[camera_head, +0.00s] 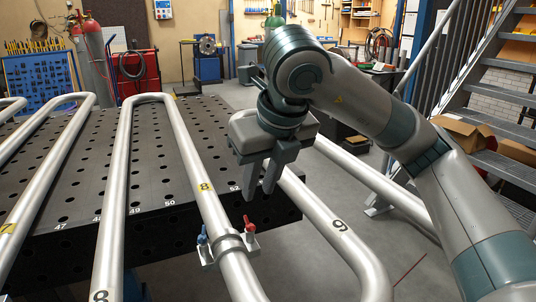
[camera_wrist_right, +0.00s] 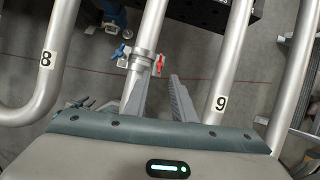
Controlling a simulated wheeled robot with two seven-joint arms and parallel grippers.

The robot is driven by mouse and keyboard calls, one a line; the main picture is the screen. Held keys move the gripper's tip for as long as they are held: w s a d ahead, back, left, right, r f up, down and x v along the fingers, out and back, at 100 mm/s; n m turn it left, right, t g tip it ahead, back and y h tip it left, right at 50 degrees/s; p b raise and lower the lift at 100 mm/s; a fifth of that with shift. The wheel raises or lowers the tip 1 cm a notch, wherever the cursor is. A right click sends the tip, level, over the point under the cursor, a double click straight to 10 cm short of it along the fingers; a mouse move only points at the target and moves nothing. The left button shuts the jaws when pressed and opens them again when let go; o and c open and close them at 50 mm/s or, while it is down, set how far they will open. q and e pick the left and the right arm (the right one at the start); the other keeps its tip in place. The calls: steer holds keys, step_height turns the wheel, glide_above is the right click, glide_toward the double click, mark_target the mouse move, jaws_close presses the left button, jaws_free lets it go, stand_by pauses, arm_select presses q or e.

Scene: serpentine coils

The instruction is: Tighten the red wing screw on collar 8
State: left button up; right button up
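Collar 8 (camera_head: 230,244) is a metal clamp around the tube with the yellow "8" label (camera_head: 205,187). Its red wing screw (camera_head: 249,224) is on the right side and a blue wing screw (camera_head: 202,236) on the left. My right gripper (camera_head: 258,196) points down with its fingers apart and empty, above and beyond the red screw, not touching it. In the right wrist view, the red wing screw (camera_wrist_right: 160,65) shows just past the fingertips, between their lines; the blue wing screw (camera_wrist_right: 121,52) is left of the fingers. My left gripper is not in view.
A tube labelled 9 (camera_head: 338,226) runs to the right of the collar, close to my right gripper. The dark perforated table (camera_head: 150,170) carries further tubes on the left. Stairs (camera_head: 500,130) rise at the right. Open floor lies right of the table.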

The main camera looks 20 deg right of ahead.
steer(key=v, duration=0.7)
steer(key=shift+r, duration=0.2)
